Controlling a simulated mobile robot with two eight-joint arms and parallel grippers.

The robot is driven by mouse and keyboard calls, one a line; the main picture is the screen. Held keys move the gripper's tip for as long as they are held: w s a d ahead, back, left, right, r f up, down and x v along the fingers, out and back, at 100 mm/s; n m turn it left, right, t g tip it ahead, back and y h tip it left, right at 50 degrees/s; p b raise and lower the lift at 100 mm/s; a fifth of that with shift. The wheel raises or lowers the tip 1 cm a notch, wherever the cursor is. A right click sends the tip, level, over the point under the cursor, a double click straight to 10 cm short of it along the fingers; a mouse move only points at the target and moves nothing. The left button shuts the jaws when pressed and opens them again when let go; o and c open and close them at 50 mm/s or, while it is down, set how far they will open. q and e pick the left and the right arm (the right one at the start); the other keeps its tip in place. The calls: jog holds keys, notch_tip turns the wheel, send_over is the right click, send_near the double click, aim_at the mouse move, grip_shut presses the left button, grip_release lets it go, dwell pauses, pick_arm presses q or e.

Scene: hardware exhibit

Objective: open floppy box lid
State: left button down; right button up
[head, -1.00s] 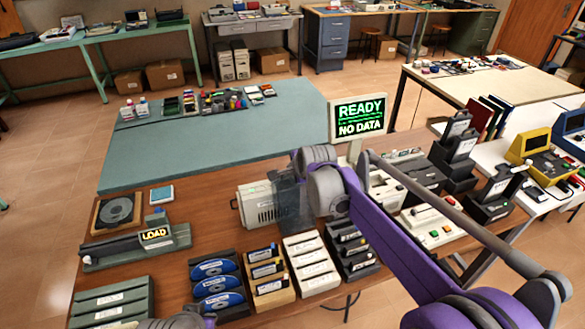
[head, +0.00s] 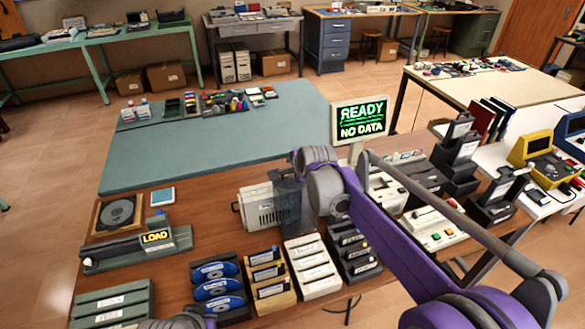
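A beige box (head: 256,207) with slotted vents stands on the wooden table near the middle. A dark, see-through smoky panel (head: 288,208) stands upright at its right side; it looks like the floppy box lid, but I cannot tell how it joins the box. My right arm comes in from the right, and its wrist is above and right of this panel. My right gripper's fingers are hidden or blend with the panel, so contact is unclear. Only a small part of my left arm shows at the bottom edge; its gripper is out of view.
Racks with blue-labelled discs (head: 217,287), a wooden rack (head: 268,273), a white rack (head: 313,268) and a black rack (head: 354,250) stand in front. A READY / NO DATA screen (head: 360,120) stands behind. A LOAD unit (head: 137,249) sits left. The green mat is mostly clear.

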jog(key=shift+s, duration=0.15)
jog(key=v, duration=1)
jog(key=shift+s+r, duration=0.2)
jog(key=shift+r, duration=0.1)
jog(key=shift+d, duration=0.1)
jog(key=s+d+f+n+g+h, duration=0.1)
jog(key=s+d+f+n, duration=0.3)
jog(key=s, duration=0.6)
jog(key=s+d+f+n+g+h, duration=0.1)
jog(key=s+d+f+n, duration=0.4)
jog(key=s, duration=0.5)
jog(key=s+d+f+n+g+h, duration=0.1)
jog(key=s+d+f+n, duration=0.4)
jog(key=s+f, duration=0.3)
jog(key=s, duration=0.2)
jog(key=shift+s+d, duration=0.25)
jog(key=shift+s, duration=0.15)
